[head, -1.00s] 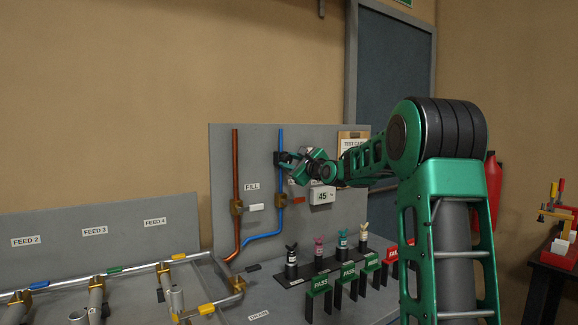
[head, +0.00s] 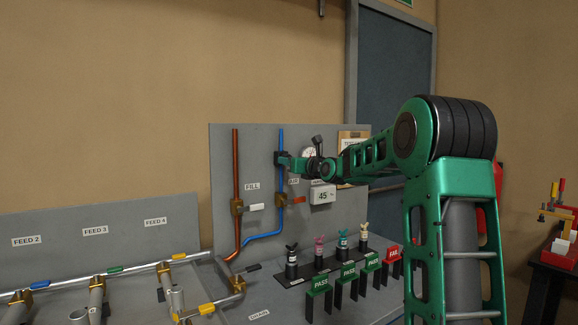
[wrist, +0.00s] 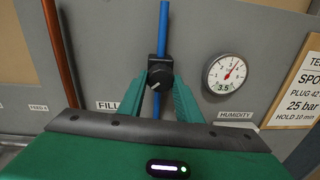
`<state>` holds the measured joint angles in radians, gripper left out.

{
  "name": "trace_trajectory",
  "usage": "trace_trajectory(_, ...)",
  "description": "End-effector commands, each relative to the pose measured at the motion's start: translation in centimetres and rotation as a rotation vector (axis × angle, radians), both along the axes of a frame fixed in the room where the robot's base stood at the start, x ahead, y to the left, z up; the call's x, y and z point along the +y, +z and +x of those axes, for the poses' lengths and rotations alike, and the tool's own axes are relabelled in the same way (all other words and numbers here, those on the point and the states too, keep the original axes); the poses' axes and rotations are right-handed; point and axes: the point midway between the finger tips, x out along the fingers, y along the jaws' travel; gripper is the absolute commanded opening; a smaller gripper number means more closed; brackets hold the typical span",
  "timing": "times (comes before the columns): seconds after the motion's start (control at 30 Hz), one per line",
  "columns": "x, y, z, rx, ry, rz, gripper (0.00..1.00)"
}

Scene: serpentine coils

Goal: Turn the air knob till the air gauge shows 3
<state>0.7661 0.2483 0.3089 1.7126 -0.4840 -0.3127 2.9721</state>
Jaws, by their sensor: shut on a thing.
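The air knob (wrist: 159,71) is a black round knob with a white pointer mark, in front of a blue pipe in the wrist view. My gripper (wrist: 160,84) has one green finger on each side of it and is shut on it. In the head view my gripper (head: 283,159) is at the blue pipe on the upright panel and hides most of the knob. The air gauge (wrist: 225,73) is a white round dial to the right of the knob, with a red needle pointing up and right and a green 3.5 on its face. My wrist partly hides the gauge (head: 308,152) in the head view.
A copper pipe (head: 235,160) runs left of the blue pipe (head: 281,140). Valves with a white and an orange lever (head: 297,199) sit below my gripper. A display reading 45 (head: 322,195) and a paper notice (wrist: 300,88) are to the right.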

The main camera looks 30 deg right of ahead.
Motion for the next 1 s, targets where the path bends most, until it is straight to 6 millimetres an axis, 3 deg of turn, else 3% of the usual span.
trace_trajectory(0.03, -0.18, -0.78, -0.01, 0.015, -0.002, 0.017, 0.09)
trace_trajectory(0.63, -0.06, -0.82, 0.01, 0.017, 0.0, 0.057, 0.09)
trace_trajectory(0.67, -0.05, -0.83, 0.02, 0.018, 0.0, 0.057, 0.36)
trace_trajectory(0.73, -0.04, -0.72, 0.02, 0.016, 0.0, 0.056, 0.5)
trace_trajectory(1.0, 0.01, -0.3, -0.02, 0.008, 0.0, 0.053, 0.5)
